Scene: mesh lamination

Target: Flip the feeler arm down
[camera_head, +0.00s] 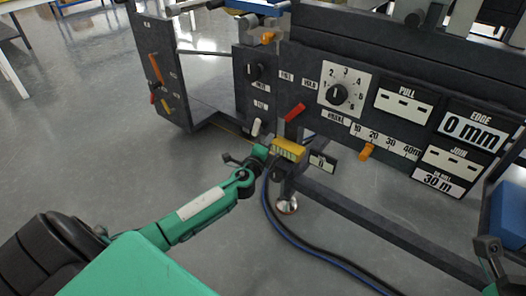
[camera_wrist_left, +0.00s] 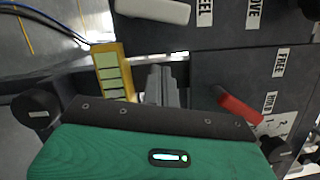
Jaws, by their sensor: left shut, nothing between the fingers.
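A short white lever (camera_head: 256,127) hangs under a label ending in "EEL" on the dark machine panel. It also shows at the top of the left wrist view (camera_wrist_left: 153,10). I take it for the feeler arm, but cannot be sure. My left gripper (camera_head: 261,152) is below the lever, beside a yellow block (camera_head: 288,150). In the left wrist view its grey fingers (camera_wrist_left: 162,85) are shut and empty, apart from the lever, with the yellow block (camera_wrist_left: 112,68) to their left. Part of my right gripper (camera_head: 490,250) shows at the right edge; its fingertips are unclear.
A red lever (camera_head: 294,112) sits by the "FREE" and "HOLD" labels. A numbered dial (camera_head: 338,95) and an orange slider (camera_head: 366,152) are to the right. Cables (camera_head: 285,232) run down to the floor. Open grey floor (camera_head: 85,100) lies left.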

